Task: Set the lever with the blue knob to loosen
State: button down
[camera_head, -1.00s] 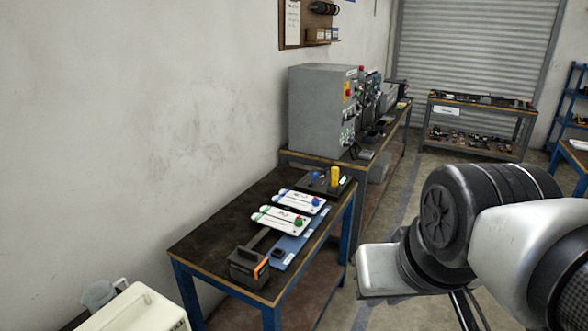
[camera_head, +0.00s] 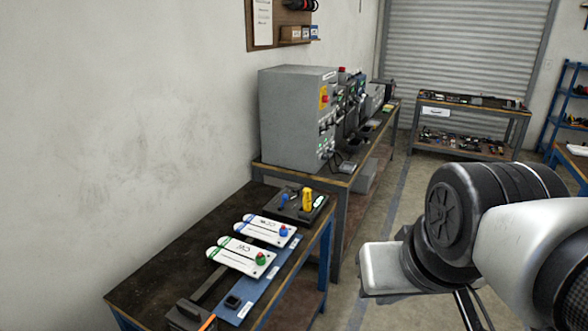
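A lever with a blue knob (camera_head: 283,231) stands at the right end of a white plate with blue trim (camera_head: 262,230) on the workbench. A similar white plate with green trim (camera_head: 238,256) lies in front of it, with a green knob with some red (camera_head: 261,258). The writing on both plates is too small to read, so I cannot tell the lever's setting. My arm shows at the lower right, apart from the bench. My gripper's fingers are not in view.
The dark-topped workbench (camera_head: 180,245) has blue legs. A black base with yellow and blue parts (camera_head: 306,199) stands behind the plates. A blue mat (camera_head: 272,280) lies along the right edge. A grey control cabinet (camera_head: 290,118) stands beyond. Floor is clear right of the bench.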

aim_at(285, 197)
jog(key=i+l, duration=0.35)
jog(key=i+l+z, duration=0.1)
jog(key=i+l, duration=0.2)
jog(key=i, duration=0.3)
jog(key=i+l, duration=0.3)
jog(key=i, duration=0.2)
jog(key=z, duration=0.05)
